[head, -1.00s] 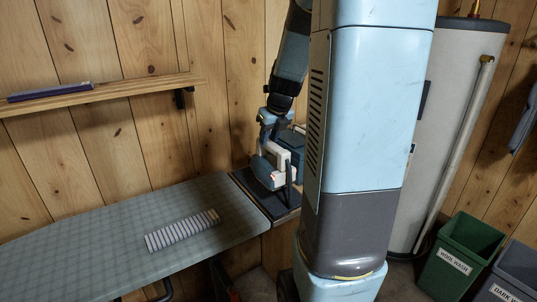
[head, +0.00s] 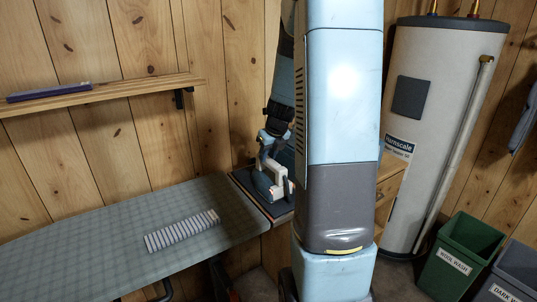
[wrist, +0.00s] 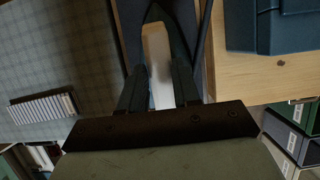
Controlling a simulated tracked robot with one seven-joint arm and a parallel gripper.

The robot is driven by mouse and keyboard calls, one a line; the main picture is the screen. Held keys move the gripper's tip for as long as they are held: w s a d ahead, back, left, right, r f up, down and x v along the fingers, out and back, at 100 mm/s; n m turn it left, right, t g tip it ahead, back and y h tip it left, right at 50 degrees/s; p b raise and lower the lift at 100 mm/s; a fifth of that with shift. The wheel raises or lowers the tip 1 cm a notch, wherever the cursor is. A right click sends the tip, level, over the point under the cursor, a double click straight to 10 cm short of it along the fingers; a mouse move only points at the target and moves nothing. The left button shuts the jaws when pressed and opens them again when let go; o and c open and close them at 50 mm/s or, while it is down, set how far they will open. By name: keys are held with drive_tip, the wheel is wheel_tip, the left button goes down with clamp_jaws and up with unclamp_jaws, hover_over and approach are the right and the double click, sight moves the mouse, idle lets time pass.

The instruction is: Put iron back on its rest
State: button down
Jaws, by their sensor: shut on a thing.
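The iron, with a cream handle and a dark body, shows in the head view (head: 279,188) and the wrist view (wrist: 157,42). My gripper (head: 272,160) is shut on its handle from above; in the wrist view the fingers (wrist: 160,92) stand on either side of the handle. The dark rest (head: 247,194) is at the right end of the ironing board, directly beneath the iron. The iron is low over the rest or on it; I cannot tell whether they touch. My arm column hides what lies to its right.
The grey checked ironing board (head: 110,238) carries a folded striped cloth (head: 182,231). A wall shelf (head: 120,93) holds a flat purple item (head: 48,92). A water tank (head: 436,130) and a green bin (head: 460,255) stand right. A blue box (wrist: 275,25) sits beside the rest.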

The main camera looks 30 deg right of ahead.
drive_tip(key=c, duration=0.8)
unclamp_jaws()
drive_tip(key=v, duration=1.2)
drive_tip(key=s+a+r+n, duration=0.2)
drive_tip(key=s+a+n, duration=0.4)
drive_tip(key=n, duration=0.6)
drive_tip(key=s+a+r+n, duration=0.2)
drive_tip(key=s+a+n, duration=0.4)
drive_tip(key=n, duration=0.5)
drive_tip(key=s+a+r+n+t, duration=0.1)
drive_tip(key=s+a+r+n, duration=0.1)
drive_tip(key=s+a+n, duration=0.5)
drive_tip(key=shift+s+r+n, duration=0.2)
drive_tip(key=shift+s+n, duration=1.1)
drive_tip(key=shift+n, duration=1.5)
